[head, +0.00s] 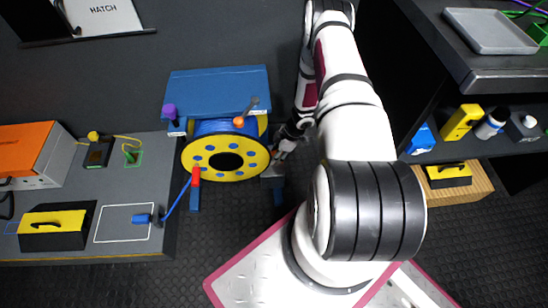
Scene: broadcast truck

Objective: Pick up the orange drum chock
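A cable drum (225,158) with a yellow flange and blue cable stands on a blue stand (218,84).
The left bench (120,210) holds an orange box (28,148) and a yellow-black case (54,229). A right shelf carries a grey tray (490,31) and several small items. Dark floor is clear below.

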